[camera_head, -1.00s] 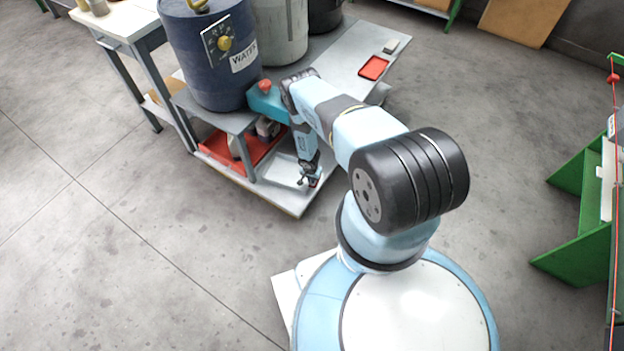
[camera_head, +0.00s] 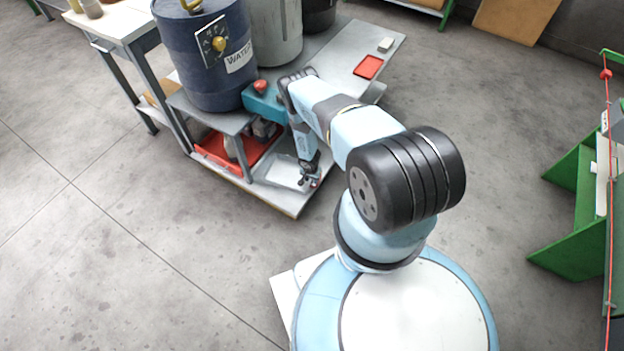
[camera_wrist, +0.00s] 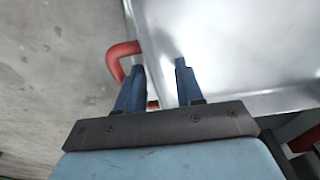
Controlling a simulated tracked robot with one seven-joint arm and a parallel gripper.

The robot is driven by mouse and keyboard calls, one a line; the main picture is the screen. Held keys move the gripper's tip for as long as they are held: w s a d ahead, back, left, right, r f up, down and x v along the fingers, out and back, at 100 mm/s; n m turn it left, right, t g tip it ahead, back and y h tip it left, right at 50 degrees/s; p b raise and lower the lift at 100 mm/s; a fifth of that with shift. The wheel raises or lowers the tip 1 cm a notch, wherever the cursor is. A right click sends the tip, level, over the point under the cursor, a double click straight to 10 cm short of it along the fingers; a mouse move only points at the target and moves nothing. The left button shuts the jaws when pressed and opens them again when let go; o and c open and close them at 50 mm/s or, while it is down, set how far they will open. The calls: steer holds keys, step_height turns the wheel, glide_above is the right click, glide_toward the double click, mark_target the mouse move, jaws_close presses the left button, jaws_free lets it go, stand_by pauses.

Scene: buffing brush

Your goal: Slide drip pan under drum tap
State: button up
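The drip pan (camera_head: 284,174) looks like a shallow pale metal pan on the low shelf, below the blue drum (camera_head: 200,75) marked WATER. In the wrist view the pan (camera_wrist: 235,50) fills the upper right, with a red looped handle (camera_wrist: 117,60) on its left side. My gripper (camera_head: 311,179) is at the pan's right end in the head view. In the wrist view my gripper (camera_wrist: 160,82) has its two blue fingers apart, with the pan's rim and handle side between and behind them. Whether they touch is unclear. No spout-like drum tap is clearly visible; a yellow knob (camera_head: 219,44) sits on the drum's panel.
A red tray (camera_head: 215,150) with items lies left of the pan, past a grey shelf post (camera_head: 243,158). A teal object with a red knob (camera_head: 260,86) stands beside the drum. A green frame (camera_head: 575,215) is at right. The floor in front is clear.

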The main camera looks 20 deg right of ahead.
step_height(320, 180, up, 14)
steer(key=s+a, duration=0.1)
steer(key=shift+f, duration=0.2)
stand_by(0.6)
steer(key=shift+s, duration=0.25)
